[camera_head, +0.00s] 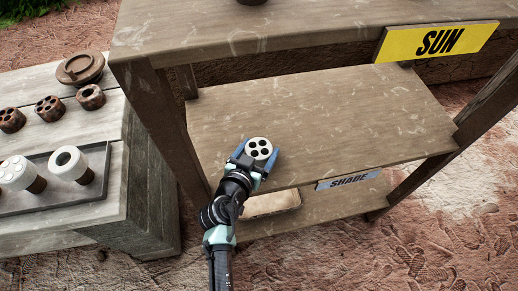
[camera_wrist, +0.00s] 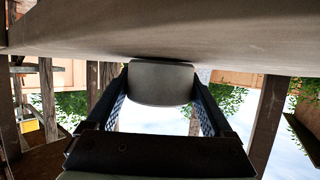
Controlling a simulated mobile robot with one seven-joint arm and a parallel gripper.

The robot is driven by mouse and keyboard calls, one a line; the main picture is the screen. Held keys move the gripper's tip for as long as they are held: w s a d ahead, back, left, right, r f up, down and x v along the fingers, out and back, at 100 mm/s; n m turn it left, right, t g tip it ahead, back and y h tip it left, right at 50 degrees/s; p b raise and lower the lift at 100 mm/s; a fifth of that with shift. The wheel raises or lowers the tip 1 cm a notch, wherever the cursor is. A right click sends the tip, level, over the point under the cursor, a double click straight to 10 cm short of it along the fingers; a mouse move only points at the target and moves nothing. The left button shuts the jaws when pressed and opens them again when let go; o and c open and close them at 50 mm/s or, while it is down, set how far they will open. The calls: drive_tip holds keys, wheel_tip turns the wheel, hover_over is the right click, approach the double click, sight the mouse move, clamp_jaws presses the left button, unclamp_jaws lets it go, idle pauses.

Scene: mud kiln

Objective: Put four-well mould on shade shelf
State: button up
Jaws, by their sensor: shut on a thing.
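The four-well mould (camera_head: 259,146) is a white round piece with four dark holes in its top. My gripper (camera_head: 256,153) is shut on it, one blue finger on each side. The mould is upright over the front left part of the shade shelf (camera_head: 330,110), the middle board with the SHADE label (camera_head: 348,179) on its front edge. In the wrist view the mould (camera_wrist: 161,82) sits between my fingers (camera_wrist: 160,97), against or very close to a board surface (camera_wrist: 160,30). I cannot tell whether it touches. Its far side is hidden.
The upper board (camera_head: 300,30) bears a yellow SUN sign (camera_head: 437,41) and overhangs the back of the shade shelf. A post (camera_head: 160,125) stands left of my gripper. A left table (camera_head: 75,215) holds white and brown pieces. The shade shelf is otherwise clear.

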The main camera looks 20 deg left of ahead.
drive_tip(key=shift+f, duration=0.15)
drive_tip(key=o, duration=1)
drive_tip(key=shift+r, duration=0.25)
drive_tip(key=v, duration=1.2)
drive_tip(key=shift+f, duration=0.15)
drive_tip(key=shift+s, duration=0.15)
